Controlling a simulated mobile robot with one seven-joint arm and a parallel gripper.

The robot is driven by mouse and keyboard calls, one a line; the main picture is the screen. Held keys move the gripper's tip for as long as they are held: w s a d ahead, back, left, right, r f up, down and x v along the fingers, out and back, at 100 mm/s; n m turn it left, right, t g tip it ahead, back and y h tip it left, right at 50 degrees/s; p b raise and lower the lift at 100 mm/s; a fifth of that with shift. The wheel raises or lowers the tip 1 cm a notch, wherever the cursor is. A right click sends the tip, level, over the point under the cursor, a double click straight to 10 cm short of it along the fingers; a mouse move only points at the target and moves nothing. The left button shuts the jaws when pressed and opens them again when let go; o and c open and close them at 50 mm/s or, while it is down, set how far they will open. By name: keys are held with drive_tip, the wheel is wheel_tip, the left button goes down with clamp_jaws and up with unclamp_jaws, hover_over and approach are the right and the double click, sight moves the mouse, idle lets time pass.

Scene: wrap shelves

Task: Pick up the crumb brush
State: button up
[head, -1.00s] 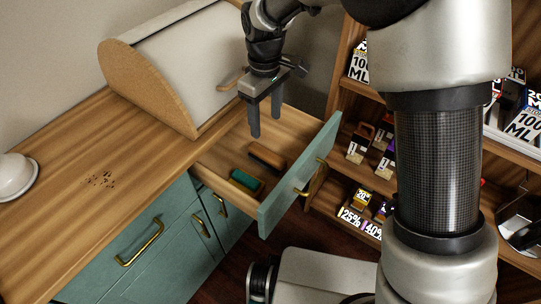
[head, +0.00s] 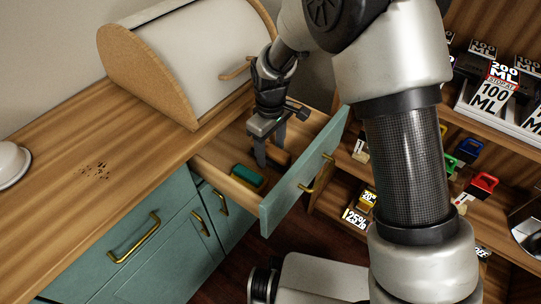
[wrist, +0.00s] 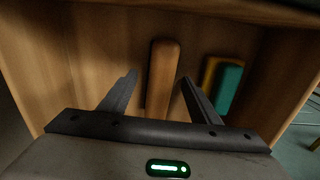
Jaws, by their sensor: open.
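The crumb brush, a long brown wooden block with rounded ends (wrist: 164,68), lies in the open drawer (head: 300,180). In the wrist view it lies lengthwise between my two fingertips, with a gap on each side. In the head view my gripper mostly hides it. My gripper (head: 270,156) is open and empty, pointing down into the drawer over the brush. I cannot tell exactly how far the fingertips are above the drawer floor.
A green and yellow sponge (wrist: 227,85) lies to the right of the brush; the head view shows it too (head: 247,177). The drawer's teal front stands close to my gripper. A bread box (head: 190,60) and crumbs (head: 96,170) are on the counter. Shelves stand at right.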

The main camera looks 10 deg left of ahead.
sight(270, 147)
drive_tip(key=shift+f, duration=0.15)
drive_tip(key=shift+c, duration=0.3)
drive_tip(key=c, duration=1.1)
wheel_tip(270, 147, up, 18)
drive_tip(key=p, duration=0.4)
drive_tip(key=shift+p, duration=0.35)
